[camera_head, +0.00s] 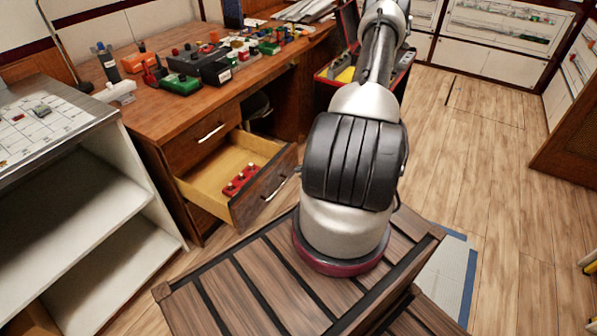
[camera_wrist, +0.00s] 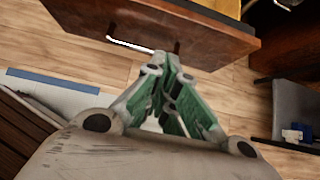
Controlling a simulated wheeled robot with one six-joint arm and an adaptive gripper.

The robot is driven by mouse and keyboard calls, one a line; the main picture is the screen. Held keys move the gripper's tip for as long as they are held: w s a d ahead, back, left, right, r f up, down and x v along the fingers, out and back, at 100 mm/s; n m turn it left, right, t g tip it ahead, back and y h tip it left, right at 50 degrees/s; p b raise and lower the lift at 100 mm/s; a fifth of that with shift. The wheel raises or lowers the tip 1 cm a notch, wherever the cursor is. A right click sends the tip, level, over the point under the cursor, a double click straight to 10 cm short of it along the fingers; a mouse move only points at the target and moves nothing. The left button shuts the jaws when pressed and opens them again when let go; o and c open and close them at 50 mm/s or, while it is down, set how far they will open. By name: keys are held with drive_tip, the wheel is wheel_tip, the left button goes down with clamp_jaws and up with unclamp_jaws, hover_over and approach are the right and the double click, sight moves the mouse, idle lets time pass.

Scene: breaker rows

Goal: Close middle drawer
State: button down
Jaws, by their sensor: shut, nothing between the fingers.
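The middle drawer (camera_head: 222,180) of the wooden desk stands pulled out, with pale wood inside. A red object with several knobs (camera_head: 241,179) lies in it. The drawer's dark wood front also shows in the wrist view (camera_wrist: 200,38), with its light bar handle (camera_wrist: 130,45) to the left. My gripper (camera_wrist: 168,62) is shut and empty, its green and grey fingers pointing at the drawer front close to the handle's right end. I cannot tell whether the fingertips touch it. In the head view my gripper is hidden behind my arm.
The closed top drawer (camera_head: 205,130) is above the open one. The desk top (camera_head: 150,105) carries several electrical parts. A white shelf unit (camera_head: 85,200) stands to the left. A red-edged toolbox (camera_head: 345,75) stands behind my arm. Wood floor (camera_head: 470,150) is clear to the right.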

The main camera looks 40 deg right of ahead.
sight(275, 175)
drive_tip(key=shift+w+a+f, duration=0.5)
drive_tip(key=shift+w+f, duration=0.35)
drive_tip(key=shift+w, duration=0.6)
drive_tip(key=shift+w+a+f, duration=0.55)
drive_tip(key=shift+w+f, duration=0.3)
drive_tip(key=shift+w, duration=0.55)
drive_tip(key=shift+w+a+f, duration=0.5)
drive_tip(key=shift+w+f, duration=0.35)
drive_tip(key=shift+w, duration=0.6)
drive_tip(key=shift+w+a, duration=0.1)
